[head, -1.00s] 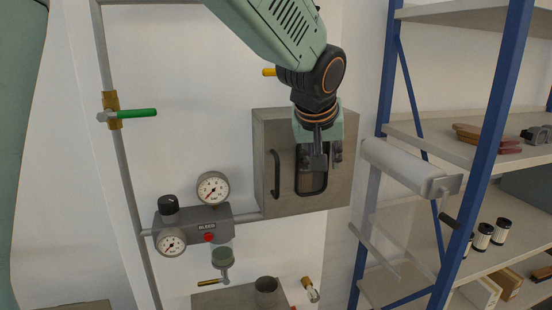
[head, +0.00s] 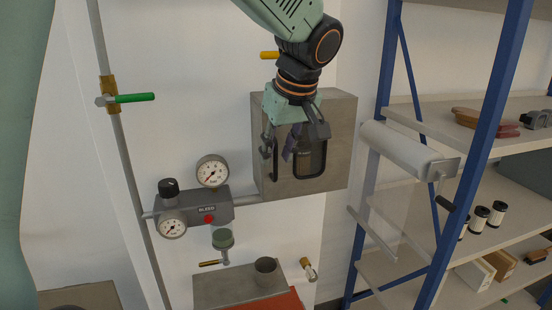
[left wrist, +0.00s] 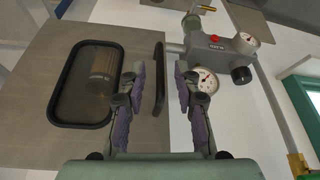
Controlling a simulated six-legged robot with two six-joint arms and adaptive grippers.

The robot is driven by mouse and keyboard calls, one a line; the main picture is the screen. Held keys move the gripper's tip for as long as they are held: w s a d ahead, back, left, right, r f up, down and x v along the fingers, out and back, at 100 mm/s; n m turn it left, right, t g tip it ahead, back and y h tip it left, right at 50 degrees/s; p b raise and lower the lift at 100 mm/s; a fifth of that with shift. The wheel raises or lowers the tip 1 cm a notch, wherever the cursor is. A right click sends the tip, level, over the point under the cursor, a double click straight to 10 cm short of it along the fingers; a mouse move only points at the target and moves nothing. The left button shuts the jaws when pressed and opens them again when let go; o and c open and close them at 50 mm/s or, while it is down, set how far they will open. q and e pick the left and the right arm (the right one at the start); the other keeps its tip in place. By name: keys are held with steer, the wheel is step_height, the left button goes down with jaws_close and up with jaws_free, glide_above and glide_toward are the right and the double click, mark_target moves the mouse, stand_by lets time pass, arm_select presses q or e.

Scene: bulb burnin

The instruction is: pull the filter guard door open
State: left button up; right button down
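The filter guard door (head: 338,125) is the grey front of a wall box, with a dark-rimmed window (head: 312,160) through which a filter shows. It looks shut. Its black upright bar handle (head: 275,162) is on the door's left side. My left gripper (head: 278,150) is open in front of the handle. In the left wrist view the handle (left wrist: 159,75) stands between the two fingers (left wrist: 161,82), closer to the left finger, with no clear contact. The door also fills the left of that view (left wrist: 30,70). My right gripper is not in view.
A gauge block (head: 210,212) with a red button sits on a pipe left of the box. A green-handled valve (head: 130,98) is on the upright pipe. A blue-framed shelf (head: 495,110) and a white roll (head: 400,150) stand at the right. A cup (head: 265,272) is below.

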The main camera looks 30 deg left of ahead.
mark_target(275, 176)
arm_select(q)
steer(key=shift+x, duration=1.55)
steer(key=shift+r, duration=0.15)
steer(key=shift+s+d, duration=0.1)
steer(key=shift+c, duration=0.4)
jaws_close()
